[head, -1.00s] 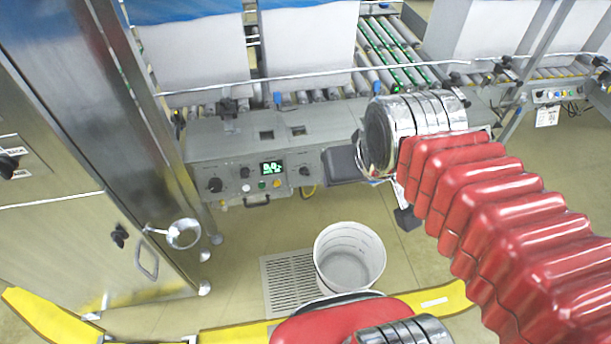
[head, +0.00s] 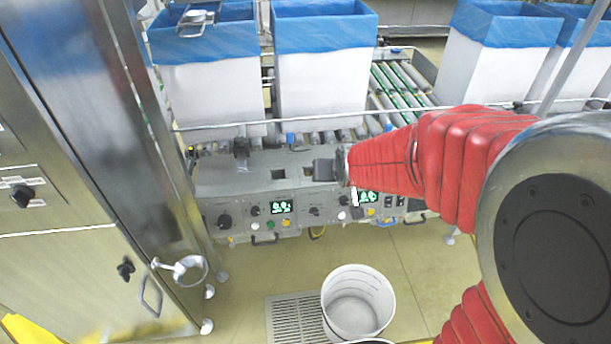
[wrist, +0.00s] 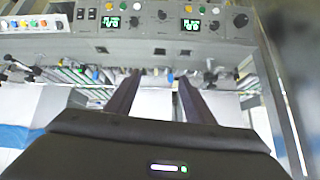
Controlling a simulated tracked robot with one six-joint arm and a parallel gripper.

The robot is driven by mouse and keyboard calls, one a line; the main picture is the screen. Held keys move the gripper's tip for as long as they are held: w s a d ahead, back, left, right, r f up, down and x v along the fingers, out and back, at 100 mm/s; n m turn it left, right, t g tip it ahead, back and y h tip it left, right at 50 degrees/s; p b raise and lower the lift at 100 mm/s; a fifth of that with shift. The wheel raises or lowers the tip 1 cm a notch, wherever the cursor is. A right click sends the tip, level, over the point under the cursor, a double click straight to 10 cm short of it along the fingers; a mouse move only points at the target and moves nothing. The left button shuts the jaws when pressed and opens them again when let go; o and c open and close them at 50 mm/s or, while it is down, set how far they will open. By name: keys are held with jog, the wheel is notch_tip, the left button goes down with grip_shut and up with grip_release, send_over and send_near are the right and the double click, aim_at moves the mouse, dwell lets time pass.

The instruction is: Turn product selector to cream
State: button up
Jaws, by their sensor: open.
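The grey control panel (head: 300,226) runs below the conveyor in the head view, with several dark round knobs and two lit green displays. A large knob (head: 224,222) is at its left end. Smaller knobs sit beside the left display (head: 282,207). The labels are too small to read, so I cannot tell which knob is the product selector. In the wrist view the panel (wrist: 150,45) appears upside down along the top. My gripper (wrist: 157,85) is open and empty, its two dark fingers apart from the knobs. In the head view my arm covers part of the panel's right side.
White boxes with blue liners (head: 325,70) stand on the conveyor behind the panel. A rail (head: 290,120) runs in front of them. A steel cabinet (head: 90,260) stands at left. A white bucket (head: 357,300) stands on the floor beside a drain grate (head: 295,318).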

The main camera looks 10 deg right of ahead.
jog(key=w+f+m+t, duration=0.1)
jog(key=w+f, duration=0.4)
jog(key=f, duration=0.4)
jog(key=w+f+t, duration=0.2)
jog(key=w+f, duration=0.3)
jog(key=f, duration=0.5)
jog(key=m+t, duration=0.1)
jog(key=t, duration=0.1)
send_near(315, 214)
jog(key=v, duration=0.5)
jog(key=shift+s+d, duration=0.15)
jog(key=shift+d, duration=0.05)
jog(key=x, duration=1.4)
jog(key=shift+a, duration=0.15)
jog(key=c, duration=1)
